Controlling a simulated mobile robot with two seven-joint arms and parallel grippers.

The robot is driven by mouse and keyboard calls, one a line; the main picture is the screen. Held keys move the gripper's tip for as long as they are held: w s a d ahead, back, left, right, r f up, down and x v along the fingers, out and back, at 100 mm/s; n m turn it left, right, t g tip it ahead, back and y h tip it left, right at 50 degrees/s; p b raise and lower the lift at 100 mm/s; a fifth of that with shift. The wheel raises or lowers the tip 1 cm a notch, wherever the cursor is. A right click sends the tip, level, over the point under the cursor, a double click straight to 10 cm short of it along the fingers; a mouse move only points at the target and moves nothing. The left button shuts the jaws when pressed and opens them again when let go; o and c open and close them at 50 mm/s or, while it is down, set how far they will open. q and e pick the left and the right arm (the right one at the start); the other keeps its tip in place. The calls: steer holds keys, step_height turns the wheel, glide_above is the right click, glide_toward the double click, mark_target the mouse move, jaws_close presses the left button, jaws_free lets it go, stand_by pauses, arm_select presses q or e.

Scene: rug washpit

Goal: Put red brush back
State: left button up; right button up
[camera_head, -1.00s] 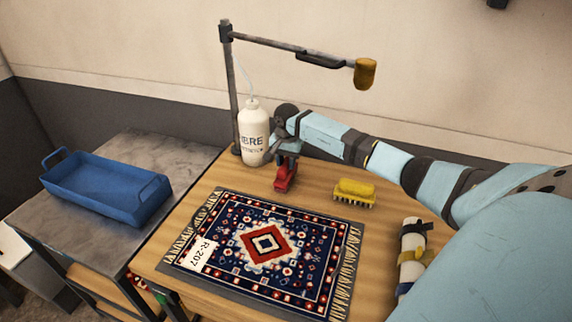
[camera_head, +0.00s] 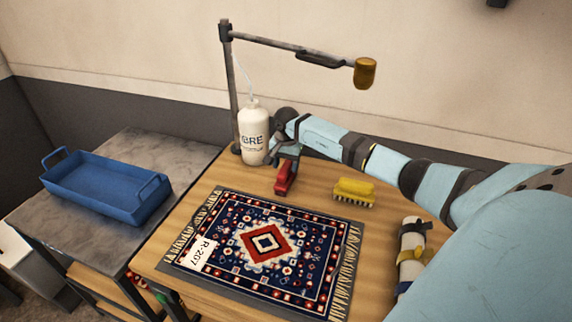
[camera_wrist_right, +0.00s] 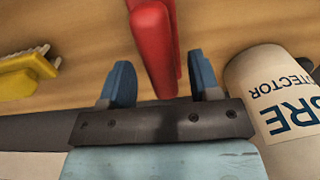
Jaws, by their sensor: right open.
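The red brush (camera_head: 284,178) stands on the wooden table, behind the back edge of the patterned rug. It also shows in the right wrist view (camera_wrist_right: 153,40), where its red body lies between my two blue fingers. My right gripper (camera_head: 285,158) is at the brush, and in the right wrist view (camera_wrist_right: 163,85) its fingers are apart, with a gap on each side of the brush. The brush's bristles are hidden. My left gripper is not in view.
A white bottle (camera_head: 254,135) stands close beside my right gripper. A yellow brush (camera_head: 353,192) lies to the right. The rug (camera_head: 220,215) covers the table's middle. A rolled bundle (camera_head: 411,250) lies at the right. A blue tray (camera_head: 100,199) sits on the grey side table. A lamp arm (camera_head: 290,46) hangs above.

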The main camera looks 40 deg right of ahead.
step_height(320, 180, up, 12)
steer(key=b, duration=0.1)
steer(key=shift+b, duration=0.3)
steer(key=shift+s+f, duration=0.1)
steer(key=shift+f, duration=0.05)
